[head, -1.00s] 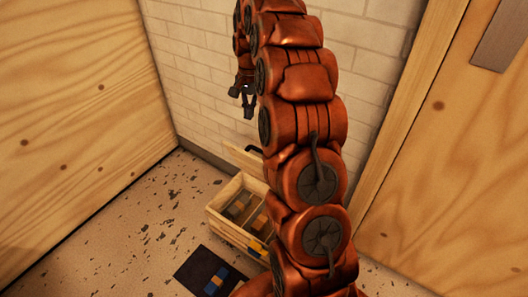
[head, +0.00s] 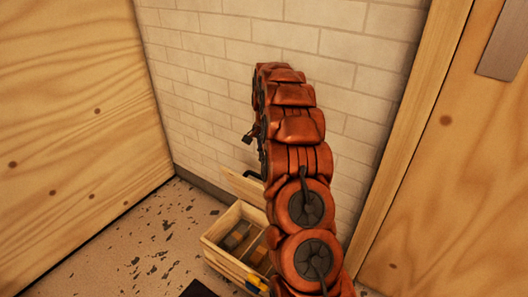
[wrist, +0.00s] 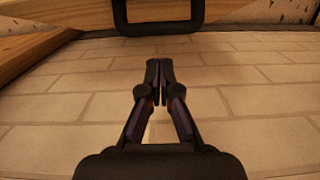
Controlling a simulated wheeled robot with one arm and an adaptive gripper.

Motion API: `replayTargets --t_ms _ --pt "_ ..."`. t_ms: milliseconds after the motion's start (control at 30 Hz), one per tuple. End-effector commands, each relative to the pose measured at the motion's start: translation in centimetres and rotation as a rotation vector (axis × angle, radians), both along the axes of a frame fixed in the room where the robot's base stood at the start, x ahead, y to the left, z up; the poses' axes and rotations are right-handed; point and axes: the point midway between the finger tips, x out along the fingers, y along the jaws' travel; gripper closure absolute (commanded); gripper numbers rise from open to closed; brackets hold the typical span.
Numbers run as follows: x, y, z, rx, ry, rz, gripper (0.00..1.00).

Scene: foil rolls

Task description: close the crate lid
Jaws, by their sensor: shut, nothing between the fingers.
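The wooden crate (head: 228,262) stands on the floor by the brick wall, its top open. Its lid (head: 240,184) stands raised at the crate's back, partly hidden by my arm. A black handle (head: 254,175) is on the lid; in the wrist view a black handle frame (wrist: 158,27) crosses the top, beyond my fingertips. My gripper (head: 249,138) is above the lid and apart from it in the head view. In the wrist view my gripper (wrist: 160,66) has its fingers together, empty, in front of the bricks.
Several dark and orange-brown items (head: 238,236) lie inside the crate. A dark mat (head: 200,289) shows at the bottom edge. A wooden panel (head: 70,130) is on the left, a wooden door (head: 440,190) on the right. Speckled floor (head: 150,235) is free left of the crate.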

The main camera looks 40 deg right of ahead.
Motion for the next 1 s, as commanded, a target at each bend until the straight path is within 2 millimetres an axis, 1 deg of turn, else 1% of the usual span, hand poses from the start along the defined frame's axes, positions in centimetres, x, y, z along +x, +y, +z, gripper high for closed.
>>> replayTargets --t_ms 33,100,200,333,433,767,1000 --pt "0.0 0.1 -1.2 0.001 0.001 0.0 1.0" --pt "-0.1 0.2 -2.4 0.001 0.003 0.0 1.0" --pt "-0.2 0.3 -4.0 0.003 0.005 0.0 1.0" --pt "-0.2 0.4 -5.3 0.001 0.002 0.001 1.0" --pt "-0.1 0.4 -5.6 0.001 0.001 0.001 1.0" --pt "-0.1 0.4 -5.5 0.0 0.0 0.001 1.0" --pt "-0.1 1.3 -5.4 -0.014 -0.004 0.008 1.0"
